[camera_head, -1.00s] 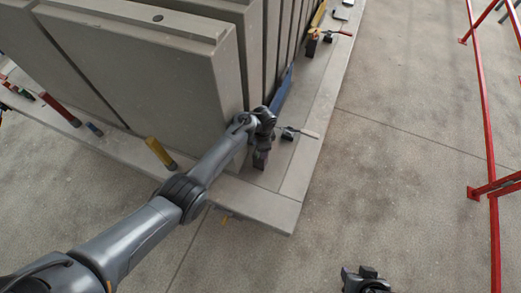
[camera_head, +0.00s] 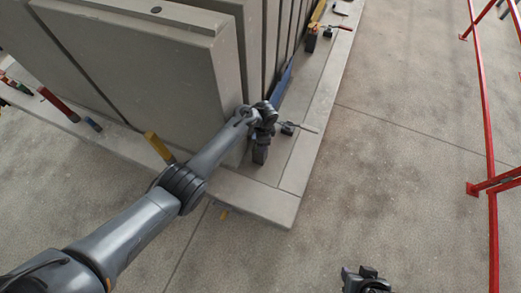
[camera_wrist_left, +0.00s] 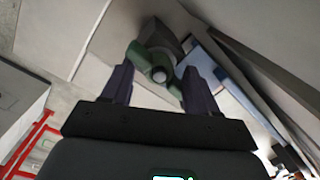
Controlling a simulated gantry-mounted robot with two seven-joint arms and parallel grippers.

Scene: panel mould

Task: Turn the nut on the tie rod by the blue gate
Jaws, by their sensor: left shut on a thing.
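The blue gate (camera_head: 284,84) stands at the corner of the grey panels and also shows in the left wrist view (camera_wrist_left: 222,68). My left gripper (camera_head: 261,157) points down beside the panel corner, near the gate's close end. In the left wrist view, the left gripper (camera_wrist_left: 157,85) has its two dark fingers on either side of a dark green nut (camera_wrist_left: 139,53). It is shut on this nut. The light round end of the tie rod (camera_wrist_left: 159,75) shows between the fingers. In the head view the arm hides the nut. My right gripper (camera_head: 367,279) is at the bottom edge, away from the mould; its jaws are unclear.
A dark clamp with a pale handle (camera_head: 309,128) sits on the base ledge just right of my left gripper. A yellow post (camera_head: 159,147) and a red one (camera_head: 58,104) stand along the left edge. Red rails (camera_head: 486,130) stand at right; the floor between is clear.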

